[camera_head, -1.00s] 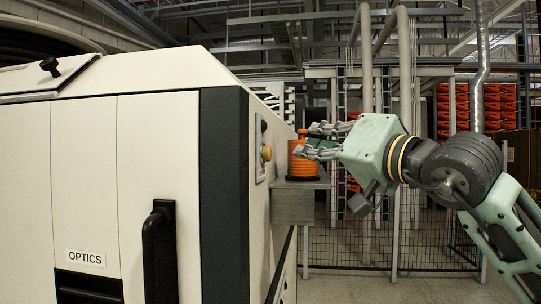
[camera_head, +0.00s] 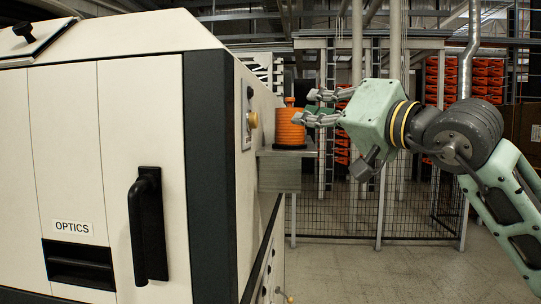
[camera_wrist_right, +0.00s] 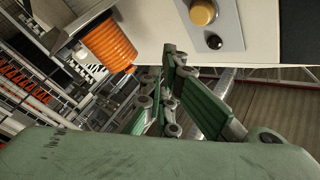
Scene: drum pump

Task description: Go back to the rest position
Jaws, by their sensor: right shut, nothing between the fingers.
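My right gripper (camera_head: 316,106) reaches in from the right in the head view, its fingers pointing left toward the machine. In the right wrist view its green fingers (camera_wrist_right: 168,85) are shut with nothing held. An orange ribbed drum pump (camera_head: 290,127) stands upright on a grey bracket on the machine's side. The pump also shows in the right wrist view (camera_wrist_right: 108,47), up and left of the fingertips, apart from them. In the head view the fingertips partly overlap the pump's right edge. My left gripper is out of view.
A large cream machine (camera_head: 85,150) with an OPTICS label and a black handle (camera_head: 148,226) fills the left. A yellow knob (camera_head: 252,120) sits on its side panel. A wire fence (camera_head: 340,215) stands behind. Grey floor is open at the lower middle.

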